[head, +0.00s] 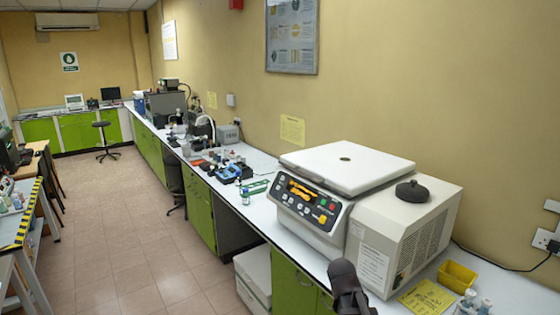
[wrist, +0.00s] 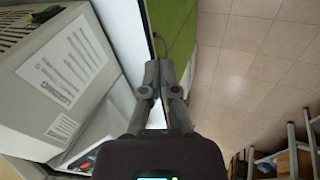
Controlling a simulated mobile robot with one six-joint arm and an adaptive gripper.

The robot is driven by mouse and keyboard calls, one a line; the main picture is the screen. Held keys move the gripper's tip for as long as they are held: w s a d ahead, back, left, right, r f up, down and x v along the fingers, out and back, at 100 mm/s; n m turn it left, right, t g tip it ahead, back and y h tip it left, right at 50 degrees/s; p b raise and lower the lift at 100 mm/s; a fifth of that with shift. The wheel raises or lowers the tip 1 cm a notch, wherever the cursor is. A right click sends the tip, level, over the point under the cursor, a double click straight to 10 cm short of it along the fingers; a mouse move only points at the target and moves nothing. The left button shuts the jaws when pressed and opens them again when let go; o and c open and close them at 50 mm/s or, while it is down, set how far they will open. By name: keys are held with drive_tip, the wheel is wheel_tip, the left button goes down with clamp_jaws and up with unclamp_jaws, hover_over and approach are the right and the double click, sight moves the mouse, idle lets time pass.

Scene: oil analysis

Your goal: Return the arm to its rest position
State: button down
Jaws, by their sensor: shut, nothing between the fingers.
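My gripper (wrist: 160,68) shows in the wrist view with its two dark fingers together, shut and empty. It hangs over the edge of the white worktop, with the green cabinet front and the floor beyond the fingertips. In the head view a dark part of my arm (head: 347,288) rises at the bottom edge, in front of the bench and the centrifuge. The fingertips cannot be made out there.
A centrifuge (head: 345,168) with a closed white lid and a round black knob stands on the bench; its labelled side (wrist: 68,62) is left of my gripper. A yellow tray (head: 457,274) and small bottles sit at the right. Tiled floor (head: 110,240) lies open at left.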

drive_tip(key=s+a+f+m+g+y, duration=0.2)
drive_tip(key=s+m, duration=0.4)
drive_tip(key=s, duration=0.6)
drive_tip(key=shift+a+m+g+y, duration=0.3)
drive_tip(key=shift+a+g+y, duration=0.3)
drive_tip(key=shift+a+g, duration=0.3)
drive_tip(key=shift+s+f, duration=0.1)
